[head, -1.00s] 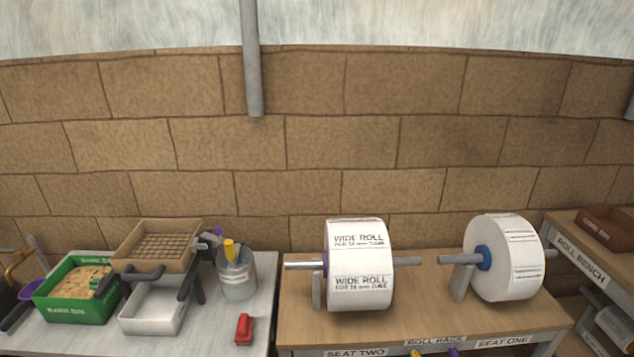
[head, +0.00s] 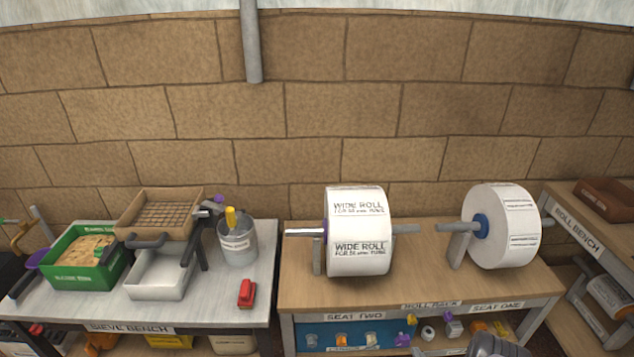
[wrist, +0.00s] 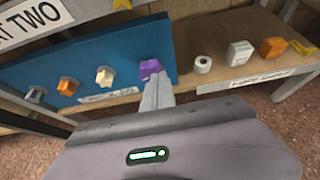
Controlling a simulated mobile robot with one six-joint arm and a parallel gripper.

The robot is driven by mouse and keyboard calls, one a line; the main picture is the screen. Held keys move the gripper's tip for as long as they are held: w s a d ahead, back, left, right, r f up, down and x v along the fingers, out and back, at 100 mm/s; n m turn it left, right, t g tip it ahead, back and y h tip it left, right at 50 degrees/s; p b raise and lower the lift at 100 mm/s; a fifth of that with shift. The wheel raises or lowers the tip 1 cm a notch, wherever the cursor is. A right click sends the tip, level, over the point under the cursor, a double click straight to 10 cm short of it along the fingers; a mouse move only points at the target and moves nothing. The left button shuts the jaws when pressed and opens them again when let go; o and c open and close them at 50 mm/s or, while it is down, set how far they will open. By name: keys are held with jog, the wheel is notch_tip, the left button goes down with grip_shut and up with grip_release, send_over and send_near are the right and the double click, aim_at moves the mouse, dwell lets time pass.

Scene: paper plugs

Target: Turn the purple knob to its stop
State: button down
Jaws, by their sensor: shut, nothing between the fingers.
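The purple knob (wrist: 150,69) is at the right end of the blue panel (wrist: 125,45) in the wrist view. It also shows low in the head view (head: 402,340), small and partly unclear. My gripper (wrist: 157,88) is shut and empty. Its fingertips point at the purple knob and overlap its lower edge in the wrist view; I cannot tell whether they touch it. On the same panel, to the left, are a white knob (wrist: 104,76), an orange knob (wrist: 67,85) and a grey knob (wrist: 38,94).
A small white roll (wrist: 202,64), a white block (wrist: 240,52) and an orange block (wrist: 273,47) stand on the wooden shelf right of the panel. The tabletop (head: 420,285) with two large paper rolls is above. The sieve bench (head: 210,305) stands to the left.

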aim_at(402, 341)
jog(key=w, duration=0.5)
jog(key=shift+w+a, duration=0.1)
jog(key=shift+a+f, duration=0.15)
jog(key=shift+f, duration=0.05)
dwell(0.5)
jog(key=shift+a, duration=0.25)
jog(key=shift+a+r, duration=0.1)
jog(key=shift+a, duration=1.4)
